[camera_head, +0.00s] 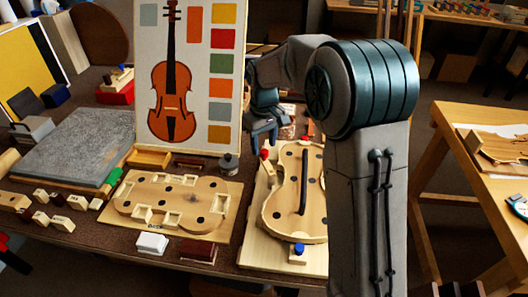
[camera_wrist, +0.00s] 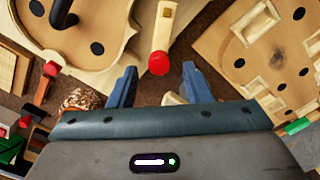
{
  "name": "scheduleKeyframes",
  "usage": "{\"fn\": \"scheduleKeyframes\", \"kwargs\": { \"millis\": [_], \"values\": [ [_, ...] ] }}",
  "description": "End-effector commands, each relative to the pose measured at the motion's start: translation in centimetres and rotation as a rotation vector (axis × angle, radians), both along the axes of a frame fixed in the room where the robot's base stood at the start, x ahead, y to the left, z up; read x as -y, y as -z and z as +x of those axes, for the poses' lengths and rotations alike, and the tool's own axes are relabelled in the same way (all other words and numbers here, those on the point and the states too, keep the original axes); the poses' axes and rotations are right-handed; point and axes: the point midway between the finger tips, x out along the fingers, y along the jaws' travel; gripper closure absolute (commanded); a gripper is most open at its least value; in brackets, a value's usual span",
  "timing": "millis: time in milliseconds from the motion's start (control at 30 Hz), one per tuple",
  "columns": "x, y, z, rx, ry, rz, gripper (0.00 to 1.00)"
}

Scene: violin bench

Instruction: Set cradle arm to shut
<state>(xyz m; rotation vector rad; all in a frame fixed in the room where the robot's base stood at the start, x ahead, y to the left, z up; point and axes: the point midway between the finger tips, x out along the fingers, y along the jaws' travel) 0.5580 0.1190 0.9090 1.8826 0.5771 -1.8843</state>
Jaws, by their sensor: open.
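The cradle holds a pale violin body (camera_head: 284,208) on a wooden board (camera_head: 258,247), right of centre on the bench. What looks like the cradle arm (camera_wrist: 165,28) is a narrow wooden bar with a red knob (camera_wrist: 157,63) at its end. It lies beside the violin body in the wrist view, not across it. The red knob also shows at the body's back left in the head view (camera_head: 264,154). My gripper (camera_head: 262,140) is open and empty above that knob. In the wrist view its blue fingers (camera_wrist: 159,74) stand either side of the knob, apart from it.
A wooden violin mould (camera_head: 230,200) lies left of the cradle. A painted violin panel (camera_head: 150,60) stands behind. A blue knob (camera_head: 299,249) sits at the cradle's front. A small dark jar (camera_head: 228,163) stands nearby. Several wooden blocks and a grey slab (camera_head: 80,145) fill the left.

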Motion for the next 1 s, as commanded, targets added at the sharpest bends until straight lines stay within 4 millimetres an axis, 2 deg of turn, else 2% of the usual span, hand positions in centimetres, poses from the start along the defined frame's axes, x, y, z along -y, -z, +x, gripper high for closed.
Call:
{"fn": "scheduleKeyframes", "kwargs": {
  "millis": [100, 200, 600, 767, 1000],
  "values": [
    [0.0, 1.9, 0.0, -0.002, 0.0, 0.0, 0.55],
    [0.0, 2.8, 0.0, 0.0, 0.0, 0.0, 0.55],
    [0.0, 3.5, 0.0, 0.001, 0.001, 0.0, 0.55],
    [0.0, 3.5, 0.0, 0.001, 0.001, 0.001, 1.0],
    [0.3, 3.4, 0.1, 0.001, 0.013, 0.001, 1.0]
  ]
}}
